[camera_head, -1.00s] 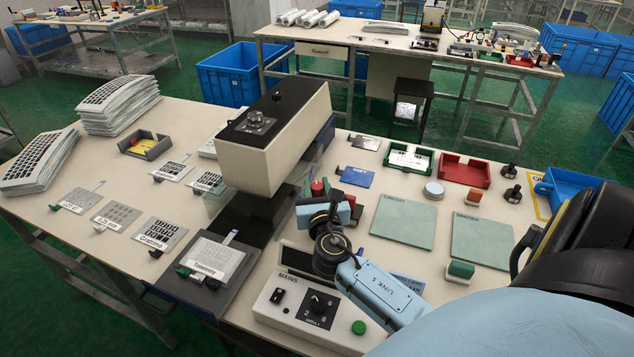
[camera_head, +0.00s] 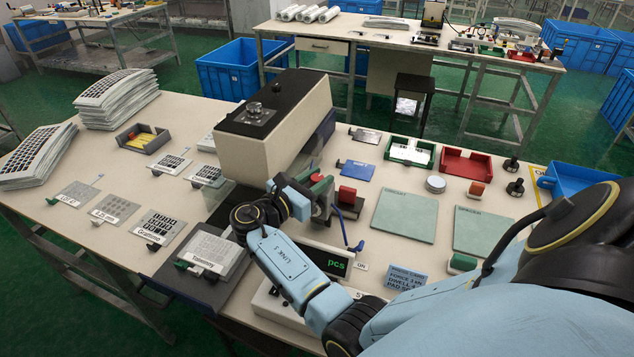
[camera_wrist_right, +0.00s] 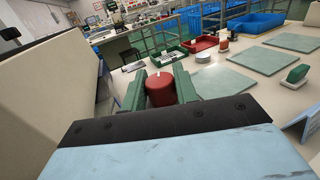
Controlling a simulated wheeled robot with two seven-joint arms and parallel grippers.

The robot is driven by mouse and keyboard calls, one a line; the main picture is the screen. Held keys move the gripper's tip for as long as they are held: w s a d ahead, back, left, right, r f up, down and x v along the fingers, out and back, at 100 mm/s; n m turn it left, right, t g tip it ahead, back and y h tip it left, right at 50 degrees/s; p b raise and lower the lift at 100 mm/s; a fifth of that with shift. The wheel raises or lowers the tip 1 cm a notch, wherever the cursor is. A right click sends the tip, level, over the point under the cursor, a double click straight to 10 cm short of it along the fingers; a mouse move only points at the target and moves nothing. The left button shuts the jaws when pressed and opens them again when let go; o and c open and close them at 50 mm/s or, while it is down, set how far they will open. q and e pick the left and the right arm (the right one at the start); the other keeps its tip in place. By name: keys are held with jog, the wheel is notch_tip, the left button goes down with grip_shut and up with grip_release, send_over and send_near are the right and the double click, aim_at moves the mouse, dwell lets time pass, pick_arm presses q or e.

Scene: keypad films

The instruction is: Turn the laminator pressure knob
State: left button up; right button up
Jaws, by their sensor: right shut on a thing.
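The laminator (camera_head: 290,130) is a cream block with a black top panel. A small round knob (camera_head: 254,110) stands on that panel, with nothing touching it. My right gripper (camera_head: 318,180) is beside the laminator's right side, low over the table. In the right wrist view its green fingers (camera_wrist_right: 160,90) are shut on a red cylinder (camera_wrist_right: 160,89), gripped from both sides. I cannot tell whether the cylinder is fixed to anything. My forearm hides most of the control box (camera_head: 268,302) at the front. My left gripper is not in view.
A green "pcs" display (camera_head: 336,264) and a blue card (camera_head: 406,279) are nearer the front. Two pale green mats (camera_head: 404,217) lie to the right.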

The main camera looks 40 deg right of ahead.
jog(key=shift+m+g+b, duration=0.5)
jog(key=shift+m+g, duration=0.5)
jog(key=shift+g, duration=0.6)
jog(key=o, duration=0.9)
jog(key=shift+d, duration=0.1)
jog(key=a, duration=0.4)
jog(key=w+a+b, duration=0.1)
jog(key=a, duration=0.8)
jog(key=shift+w+a+b, duration=0.2)
jog(key=shift+b, duration=0.15)
jog(key=shift+f, duration=0.1)
